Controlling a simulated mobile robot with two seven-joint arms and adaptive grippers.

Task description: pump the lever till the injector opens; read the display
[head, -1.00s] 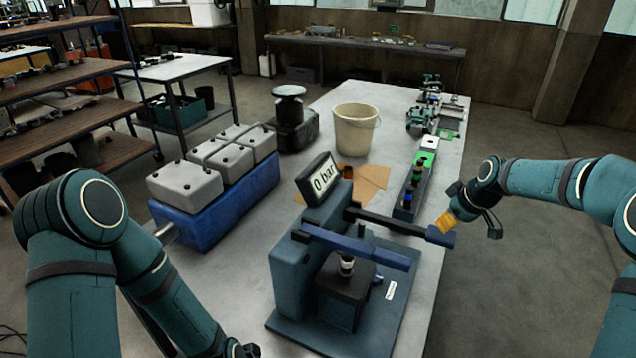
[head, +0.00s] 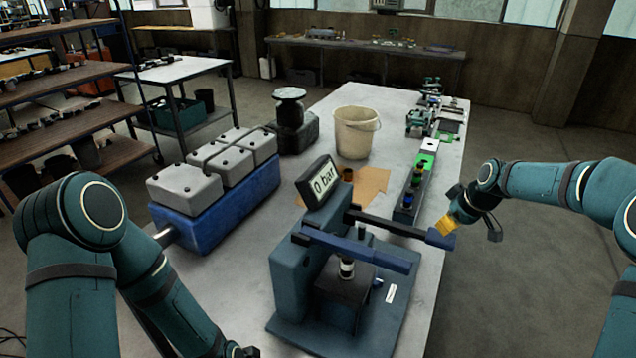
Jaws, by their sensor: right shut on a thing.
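The injector tester (head: 292,268) stands at the near end of the grey bench. Its display (head: 325,179) is tilted toward me and reads "0 bar". The black pump lever (head: 391,223) reaches out to the right and ends in a blue grip (head: 440,239). My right gripper (head: 446,225) is shut on the lever's grip end, its orange pads against it. A blue bar (head: 355,247) crosses the tester above the injector (head: 347,267), which stands upright over a dark block. My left gripper (head: 240,351) is only partly visible at the bottom edge; its fingers cannot be made out.
A blue engine block (head: 218,211) with grey covers lies left of the tester. A cream bucket (head: 356,134), brown sheets (head: 370,182) and a dark rack with coloured parts (head: 411,190) sit behind it. Green fixtures (head: 424,120) stand at the far right. Bare bench lies left of the tester.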

